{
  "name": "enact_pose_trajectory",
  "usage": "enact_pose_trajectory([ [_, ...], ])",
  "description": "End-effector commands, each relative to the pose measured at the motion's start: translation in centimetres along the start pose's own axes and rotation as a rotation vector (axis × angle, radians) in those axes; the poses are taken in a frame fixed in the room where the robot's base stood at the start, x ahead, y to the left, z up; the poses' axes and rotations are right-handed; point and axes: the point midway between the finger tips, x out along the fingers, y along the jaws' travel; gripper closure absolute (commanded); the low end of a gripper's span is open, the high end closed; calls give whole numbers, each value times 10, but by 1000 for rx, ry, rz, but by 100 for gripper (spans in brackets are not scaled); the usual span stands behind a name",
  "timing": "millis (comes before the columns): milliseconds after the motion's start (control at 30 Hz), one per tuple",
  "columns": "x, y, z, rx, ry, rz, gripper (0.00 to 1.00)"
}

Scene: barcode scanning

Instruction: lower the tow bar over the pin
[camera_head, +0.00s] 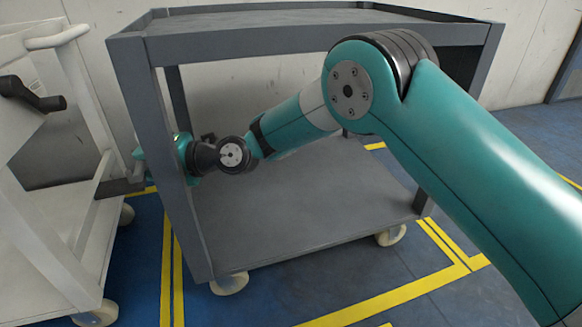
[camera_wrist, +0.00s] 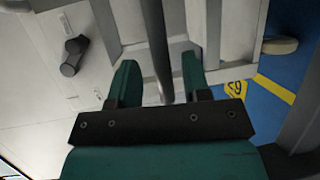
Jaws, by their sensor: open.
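A grey tow bar (camera_wrist: 155,35) runs down the middle of the wrist view, between the two teal fingers of my gripper (camera_wrist: 160,62). The fingers are apart, one on each side of the bar, and I cannot tell whether either touches it. In the head view a short dark bar (camera_head: 121,187), seemingly the tow bar, spans the gap between the white cart (camera_head: 48,215) and the grey cart (camera_head: 305,205). My gripper is mostly hidden there behind the grey cart's front-left post; a bit of teal shows left of it. I cannot make out the pin.
My arm reaches through the grey cart's open frame, between its top and lower shelves. The white cart carries a black fitting (camera_head: 32,95), also in the wrist view (camera_wrist: 73,55). Yellow lines (camera_head: 400,297) mark the blue floor, which is clear in front.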

Motion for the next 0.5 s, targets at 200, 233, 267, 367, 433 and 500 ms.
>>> enact_pose_trajectory([
  [200, -33, 3, 4, 29, -5, 55, 56],
  [233, -38, 2, 4, 29, -6, 55, 56],
  [267, -44, 2, 4, 30, -6, 55, 56],
  [367, -63, 1, 4, 30, -6, 54, 56],
  [433, -78, 0, 4, 30, -6, 52, 56],
  [500, -92, -1, 4, 29, -6, 52, 56],
])
